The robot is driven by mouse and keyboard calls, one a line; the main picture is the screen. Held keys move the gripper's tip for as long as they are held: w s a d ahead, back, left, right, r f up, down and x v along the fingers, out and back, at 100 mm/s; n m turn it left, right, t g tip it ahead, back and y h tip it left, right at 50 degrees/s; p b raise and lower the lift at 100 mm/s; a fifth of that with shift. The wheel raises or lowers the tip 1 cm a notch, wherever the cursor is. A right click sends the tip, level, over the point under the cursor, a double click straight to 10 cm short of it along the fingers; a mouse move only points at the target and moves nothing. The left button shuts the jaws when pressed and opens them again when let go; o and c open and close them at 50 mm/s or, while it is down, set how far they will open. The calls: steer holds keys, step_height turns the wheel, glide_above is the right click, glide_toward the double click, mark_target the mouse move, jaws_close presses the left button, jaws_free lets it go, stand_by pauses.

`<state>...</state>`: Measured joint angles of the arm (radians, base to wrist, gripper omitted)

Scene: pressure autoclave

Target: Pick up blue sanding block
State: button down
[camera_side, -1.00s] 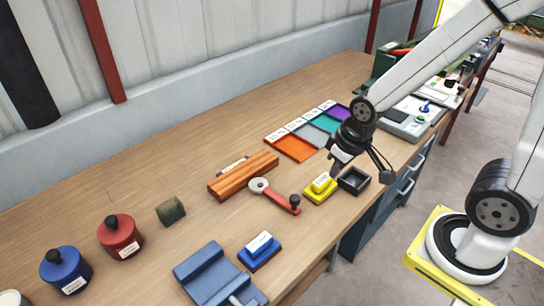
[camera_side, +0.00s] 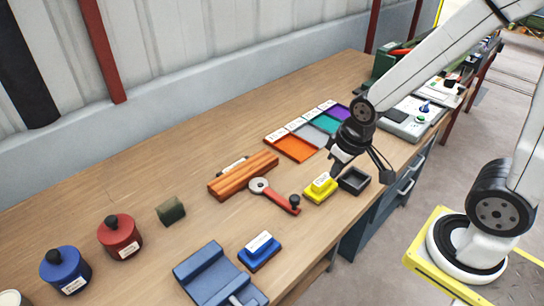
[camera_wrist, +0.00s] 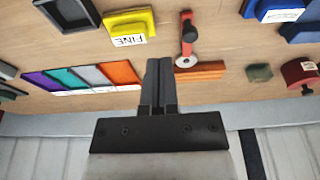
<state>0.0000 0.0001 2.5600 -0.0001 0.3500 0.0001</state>
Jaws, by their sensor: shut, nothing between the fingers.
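The blue sanding block (camera_side: 262,256) with a white label on top sits on the bench near its front edge, beside a larger blue holder. In the wrist view the blue block (camera_wrist: 270,12) is at the top right, partly cut off. My gripper (camera_side: 335,172) is above the bench by the yellow block marked FINE (camera_side: 317,194), well to the right of and behind the blue block. In the wrist view my gripper's fingers (camera_wrist: 158,62) are together and empty. Whether the fingertips touch anything below cannot be told.
A dark open box (camera_side: 354,182) stands beside the yellow block. The blue holder (camera_side: 207,271) stands close to the blue block's left.

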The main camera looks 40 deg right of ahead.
jaws_free()
stand_by(0.4)
steer(key=m+g+y, duration=0.3)
steer(key=m+y, duration=0.2)
steer(key=m, duration=1.3)
glide_above(258, 242)
steer(key=d, duration=0.2)
step_height(258, 242, down, 7)
steer(key=shift+d, duration=0.1)
steer(key=shift+a+f+h, duration=0.15)
steer(key=shift+a+f, duration=0.1)
steer(key=shift+f, duration=0.35)
steer(key=shift+a+f+h, duration=0.15)
steer(key=shift+a+f, duration=0.1)
steer(key=shift+f, duration=0.35)
